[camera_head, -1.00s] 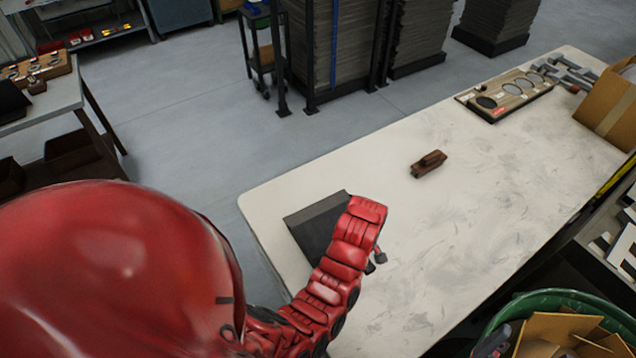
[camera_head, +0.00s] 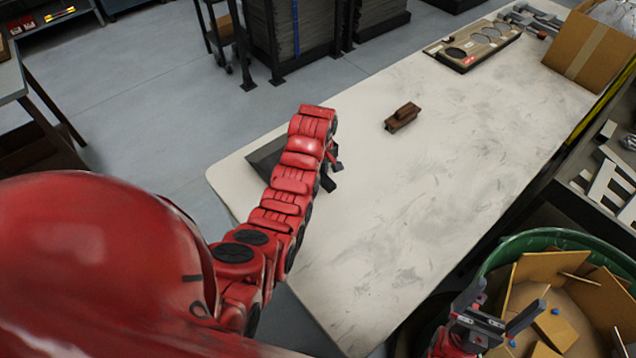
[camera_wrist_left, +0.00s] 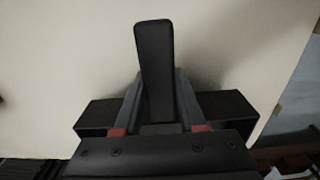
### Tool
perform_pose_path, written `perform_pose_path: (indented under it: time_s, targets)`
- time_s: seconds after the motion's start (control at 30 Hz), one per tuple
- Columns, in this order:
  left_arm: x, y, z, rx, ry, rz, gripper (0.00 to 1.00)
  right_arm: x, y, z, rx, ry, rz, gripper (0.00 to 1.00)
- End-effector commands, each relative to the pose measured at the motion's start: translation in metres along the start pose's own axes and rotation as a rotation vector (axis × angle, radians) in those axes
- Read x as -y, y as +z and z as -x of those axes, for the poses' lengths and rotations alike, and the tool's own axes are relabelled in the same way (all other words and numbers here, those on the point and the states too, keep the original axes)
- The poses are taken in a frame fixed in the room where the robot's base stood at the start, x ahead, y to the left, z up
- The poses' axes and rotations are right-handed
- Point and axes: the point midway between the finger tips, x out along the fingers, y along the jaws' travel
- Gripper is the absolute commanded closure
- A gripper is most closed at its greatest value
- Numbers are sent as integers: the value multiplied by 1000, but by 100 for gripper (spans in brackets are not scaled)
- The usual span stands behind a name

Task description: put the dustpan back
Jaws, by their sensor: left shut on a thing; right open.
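The dustpan is dark grey or black, and its pan (camera_head: 266,155) shows beside my red left arm in the head view, at the far-left edge of the pale table. My left gripper (camera_head: 332,168) is partly hidden by its own arm. In the left wrist view the gripper's fingers are closed on the dustpan's upright dark handle (camera_wrist_left: 153,60), with the wide pan (camera_wrist_left: 228,106) behind them. I cannot tell whether the dustpan touches the table. My right gripper (camera_head: 484,312) is open and empty, over or beside a green bin.
The table (camera_head: 400,220) is mostly bare. A brown wooden block (camera_head: 402,117) lies near its middle; a tool board (camera_head: 474,45) and cardboard box (camera_head: 590,50) stand at the far end. The green bin (camera_head: 545,238) at lower right holds cardboard scraps. Stacked sheets (camera_head: 300,40) stand beyond.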

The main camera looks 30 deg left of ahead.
Motion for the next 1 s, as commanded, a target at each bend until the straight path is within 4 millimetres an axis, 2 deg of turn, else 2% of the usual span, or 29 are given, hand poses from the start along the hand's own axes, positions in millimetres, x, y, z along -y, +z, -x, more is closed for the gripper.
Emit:
perform_pose_path:
  time_s: [0.2, 0.5, 0.83, 0.87, 1.0]
  targets:
    - [-2, -4, -2, 1, -2, 0, 100, 0, -1, -5, 0, 0, 0, 8]
    - [-1, -3, -34, 2, -3, 0, 100, -1, -3, -20, 0, 0, 0, 8]
    - [-2, -3, -38, 0, 0, 0, 100, -1, -3, -17, 0, 0, 0, 8]
    - [-2, -3, -38, 0, 0, 0, 57, -1, -3, -18, 0, 0, 0, 8]
    - [-1, -3, -38, 0, -1, 0, 32, -1, -3, -18, 0, 0, 0, 8]
